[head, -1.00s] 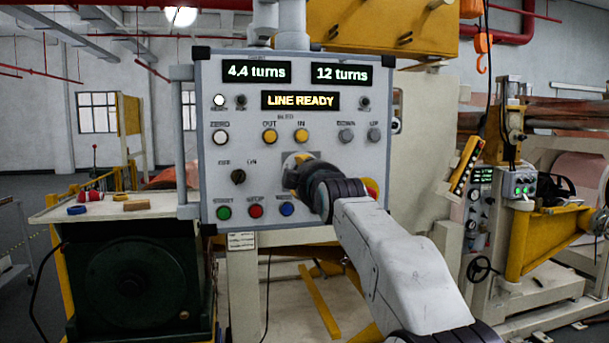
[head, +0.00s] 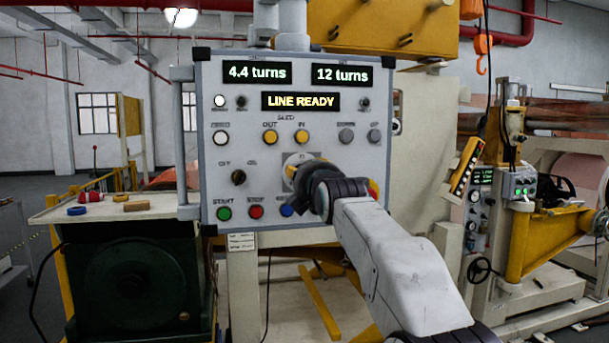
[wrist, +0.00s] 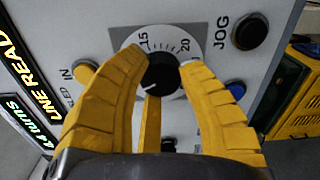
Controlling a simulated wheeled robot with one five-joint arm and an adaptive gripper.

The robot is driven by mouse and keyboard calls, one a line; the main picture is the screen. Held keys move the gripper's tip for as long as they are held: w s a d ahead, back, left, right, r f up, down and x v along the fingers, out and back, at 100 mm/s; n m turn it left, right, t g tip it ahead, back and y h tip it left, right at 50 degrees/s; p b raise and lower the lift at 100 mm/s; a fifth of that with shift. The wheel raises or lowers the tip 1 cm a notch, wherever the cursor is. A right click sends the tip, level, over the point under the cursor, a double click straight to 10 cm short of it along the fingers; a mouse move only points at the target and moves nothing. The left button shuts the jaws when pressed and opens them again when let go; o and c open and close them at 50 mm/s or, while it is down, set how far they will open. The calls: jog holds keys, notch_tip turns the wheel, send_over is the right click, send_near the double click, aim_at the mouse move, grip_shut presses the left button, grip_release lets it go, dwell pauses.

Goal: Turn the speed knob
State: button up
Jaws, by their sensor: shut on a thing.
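The speed knob (wrist: 161,76) is black and round, with a white pointer line, on a white dial marked 15 and 20 in the wrist view. My gripper (wrist: 164,66) is shut on it, with yellow ribbed fingers on its left and right sides and a third yellow finger below. In the head view my gripper (head: 296,174) is at the lower middle of the grey control panel (head: 208,100) and hides the knob. Part of the dial plate (head: 298,158) shows above the fingers. The panel displays read 4.4 turns, 12 turns and LINE READY.
Yellow OUT and IN buttons are above. A black JOG button (wrist: 250,31) is close by.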

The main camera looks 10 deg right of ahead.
jog(key=shift+r+n, duration=0.15)
jog(key=shift+n, duration=3.75)
jog(key=shift+r, duration=0.15)
jog(key=o, duration=1.2)
jog(key=shift+w+f, duration=0.1)
jog(key=shift+f, duration=0.1)
jog(key=shift+o, duration=0.2)
jog(key=s, duration=1.2)
